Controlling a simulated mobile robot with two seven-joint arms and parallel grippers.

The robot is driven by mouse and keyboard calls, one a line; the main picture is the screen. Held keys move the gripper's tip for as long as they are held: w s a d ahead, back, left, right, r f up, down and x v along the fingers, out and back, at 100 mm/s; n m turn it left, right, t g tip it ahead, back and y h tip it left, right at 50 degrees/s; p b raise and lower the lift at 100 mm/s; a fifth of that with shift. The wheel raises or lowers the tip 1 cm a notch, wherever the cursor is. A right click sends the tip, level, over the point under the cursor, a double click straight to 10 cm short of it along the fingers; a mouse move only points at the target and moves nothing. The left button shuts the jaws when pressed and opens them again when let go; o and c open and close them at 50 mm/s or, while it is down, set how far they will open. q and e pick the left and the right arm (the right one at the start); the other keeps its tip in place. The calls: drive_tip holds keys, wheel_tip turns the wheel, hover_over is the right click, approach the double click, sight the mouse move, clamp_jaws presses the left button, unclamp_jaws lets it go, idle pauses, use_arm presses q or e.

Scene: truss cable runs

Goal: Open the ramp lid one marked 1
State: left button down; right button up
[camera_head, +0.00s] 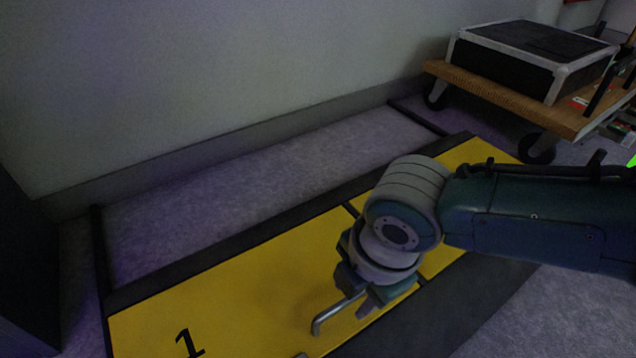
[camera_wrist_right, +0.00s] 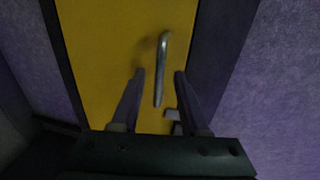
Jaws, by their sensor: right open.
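The yellow ramp lid one (camera_head: 240,290) carries a black "1" at the lower left of the head view and lies flat in its dark frame. A bent metal handle (camera_head: 330,314) sticks up from the lid near its front edge. My right gripper (camera_head: 360,298) is over the lid at this handle, fingers pointing down. In the right wrist view the handle (camera_wrist_right: 162,60) shows between the two open fingertips (camera_wrist_right: 159,76), with visible gaps on both sides. The lid (camera_wrist_right: 105,50) fills the middle there. My left gripper is not in view.
A second yellow lid (camera_head: 480,153) continues the ramp behind my right arm. A wooden dolly (camera_head: 505,95) with a black-and-white case (camera_head: 535,52) stands at the back right. A wall (camera_head: 200,80) runs along the back, with bare floor (camera_head: 270,165) before it.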

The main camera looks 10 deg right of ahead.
drive_tip(key=shift+c, duration=0.2)
clamp_jaws()
idle(1.1)
